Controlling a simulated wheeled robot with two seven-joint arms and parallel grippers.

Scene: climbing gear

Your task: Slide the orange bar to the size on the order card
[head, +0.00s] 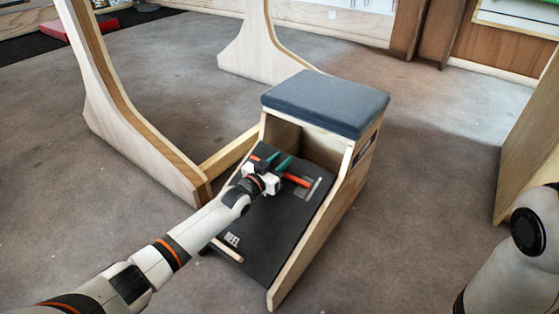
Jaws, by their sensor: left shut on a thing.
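The orange bar (296,180) lies across the black sloping board (262,232) of a wooden fitting bench. My left gripper (280,162), with green fingers, is shut on the bar near its middle and hides part of it. A short end of the bar shows to the left of the gripper, and a longer part shows to the right. The bar's right end is close to a light grey strip (314,188) on the board. Any size marks there are too small to read. I cannot make out the order card. My right gripper is out of view.
A dark blue-grey padded seat (326,102) tops the bench above the board. White lettering (232,239) and a pale wooden rail (227,250) are at the board's lower end. Large wooden frames (125,130) stand to the left and behind. Bare grey floor surrounds the bench.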

